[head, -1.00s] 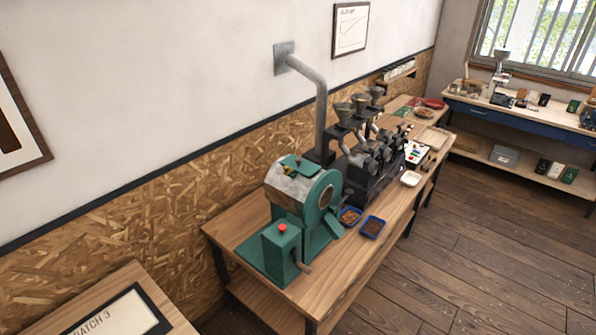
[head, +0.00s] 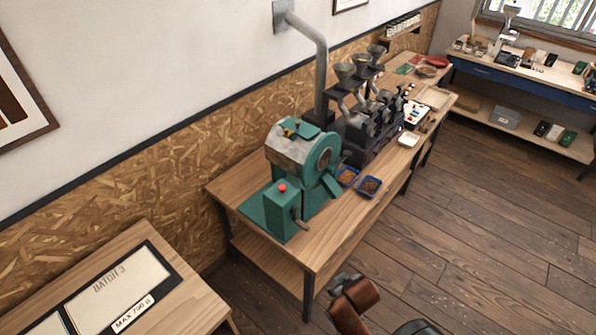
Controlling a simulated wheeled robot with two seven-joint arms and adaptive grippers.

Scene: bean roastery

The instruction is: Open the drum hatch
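The green and grey drum roaster (head: 291,150) stands on the wooden bench. Its drum hatch (head: 298,126) is a small green plate with brass-coloured fittings on top of the drum. It appears to lie flat against the drum, though it is small in view. My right gripper (head: 346,283), grey at its tip behind a reddish-brown arm part, shows at the bottom edge. It is low in front of the bench, well apart from the roaster, and its fingers are too unclear to judge. My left gripper is out of view.
Two blue trays (head: 369,187) of beans sit right of the roaster. Dark machines with metal funnels (head: 372,125) stand behind it, and a grey duct (head: 321,75) rises to the wall. A board reading BATCH 3 (head: 118,283) is at lower left. The floor (head: 470,230) on the right is clear.

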